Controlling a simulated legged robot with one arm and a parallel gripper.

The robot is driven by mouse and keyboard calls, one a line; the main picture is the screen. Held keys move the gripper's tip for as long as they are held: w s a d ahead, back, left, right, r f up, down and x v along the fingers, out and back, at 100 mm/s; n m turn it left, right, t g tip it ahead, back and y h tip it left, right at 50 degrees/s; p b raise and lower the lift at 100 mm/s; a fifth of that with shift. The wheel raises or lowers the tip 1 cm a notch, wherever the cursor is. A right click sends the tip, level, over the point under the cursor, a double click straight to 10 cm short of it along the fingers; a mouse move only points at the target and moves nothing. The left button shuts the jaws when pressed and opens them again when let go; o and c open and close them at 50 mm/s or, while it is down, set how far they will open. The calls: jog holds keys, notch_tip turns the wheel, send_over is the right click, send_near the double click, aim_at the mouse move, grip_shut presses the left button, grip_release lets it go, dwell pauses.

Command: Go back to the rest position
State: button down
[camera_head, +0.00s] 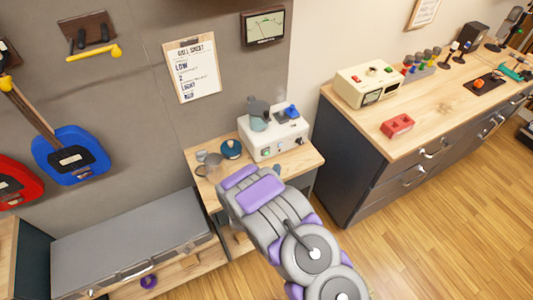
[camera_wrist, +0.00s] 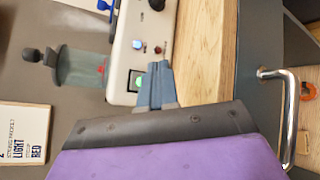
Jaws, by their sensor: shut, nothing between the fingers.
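My gripper (camera_head: 277,172) is at the end of my grey and purple arm, over the small wooden table (camera_head: 312,158). In the wrist view my gripper's blue-grey fingers (camera_wrist: 157,72) are together with nothing between them. They are close to the front of a white machine (camera_wrist: 122,60), beside its lit green button (camera_wrist: 137,82). I cannot tell whether they touch it. The white machine (camera_head: 262,148) also shows in the head view, with a grey jug (camera_head: 258,117) and a blue part (camera_head: 292,111) on top.
A teal kettle-like pot (camera_head: 231,148) and a grey mug (camera_head: 210,165) stand left of the machine. A dark cabinet with a wooden top (camera_head: 435,128) stands at right, holding a red block (camera_head: 397,125) and a cream device (camera_head: 366,84). Wooden floor (camera_head: 420,240) is open at lower right.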

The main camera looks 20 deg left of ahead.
dwell(0.5)
jog(key=shift+w+d+r, duration=0.1)
jog(key=shift+w+r, duration=0.1)
jog(key=shift+w, duration=0.05)
jog(key=w+d+r+m+g, duration=0.3)
jog(key=d+r+m+g, duration=0.1)
jog(key=d+r+m, duration=0.3)
jog(key=s+d+r+m+g+b, duration=0.2)
jog(key=s+d+r+m+g, duration=0.35)
jog(key=s+d+r, duration=0.35)
jog(key=s+d+r+m+g, duration=0.2)
jog(key=s+d+r+m, duration=0.2)
jog(key=s, duration=0.7)
jog(key=s+d+r+m+g+h, duration=0.1)
jog(key=s+d+r+m+g, duration=0.2)
jog(key=s+d, duration=0.5)
jog(key=s+d+r+m+g+b, duration=0.1)
jog(key=s+d+r+m, duration=0.5)
jog(key=s, duration=0.9)
jog(key=shift+d+g, duration=0.2)
jog(key=shift+g, duration=0.65)
